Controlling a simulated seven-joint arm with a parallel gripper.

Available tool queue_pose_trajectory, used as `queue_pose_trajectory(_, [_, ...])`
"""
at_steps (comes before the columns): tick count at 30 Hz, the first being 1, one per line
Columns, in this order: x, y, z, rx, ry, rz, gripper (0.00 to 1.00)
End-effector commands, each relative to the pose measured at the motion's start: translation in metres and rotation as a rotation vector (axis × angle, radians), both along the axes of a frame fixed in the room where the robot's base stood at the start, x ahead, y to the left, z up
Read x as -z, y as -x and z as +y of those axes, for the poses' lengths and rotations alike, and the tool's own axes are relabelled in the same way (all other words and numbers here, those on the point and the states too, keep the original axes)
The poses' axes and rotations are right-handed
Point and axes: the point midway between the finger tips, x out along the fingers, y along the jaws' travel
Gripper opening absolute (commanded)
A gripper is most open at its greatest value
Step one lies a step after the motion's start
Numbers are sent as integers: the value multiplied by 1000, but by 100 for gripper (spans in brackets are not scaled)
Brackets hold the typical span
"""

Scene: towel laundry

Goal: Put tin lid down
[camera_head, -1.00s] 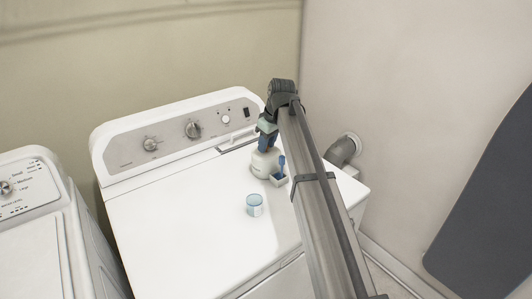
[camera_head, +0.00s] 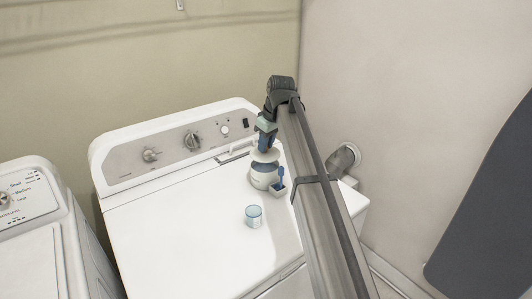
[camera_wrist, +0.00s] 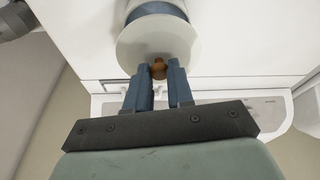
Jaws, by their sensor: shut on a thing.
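My gripper (camera_head: 265,148) is shut on the brown knob of the white tin lid (camera_head: 270,156), above the back right part of the white machine top. In the wrist view the lid (camera_wrist: 135,48) is a pale round disc, with my blue fingertips (camera_wrist: 158,72) on either side of its knob. The white tin (camera_head: 262,180) stands upright on the machine under the lid, and a gap shows between the two. The tin's inside is mostly hidden by the lid. In the wrist view, the lid covers most of what lies beneath.
A light blue cup (camera_head: 254,216) stands in front. The control panel (camera_head: 175,147) rises behind. The machine top is clear on the left.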

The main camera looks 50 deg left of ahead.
Motion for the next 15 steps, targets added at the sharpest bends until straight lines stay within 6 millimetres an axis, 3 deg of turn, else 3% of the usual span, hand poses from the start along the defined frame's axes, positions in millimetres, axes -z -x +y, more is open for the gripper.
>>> queue_pose_trajectory(3, [-24,-1,1,-1,-1,-1,0])
queue_pose_trajectory(9, [-50,0,1,-1,0,0,0])
queue_pose_trajectory(15, [-55,26,13,-32,1,0,0])
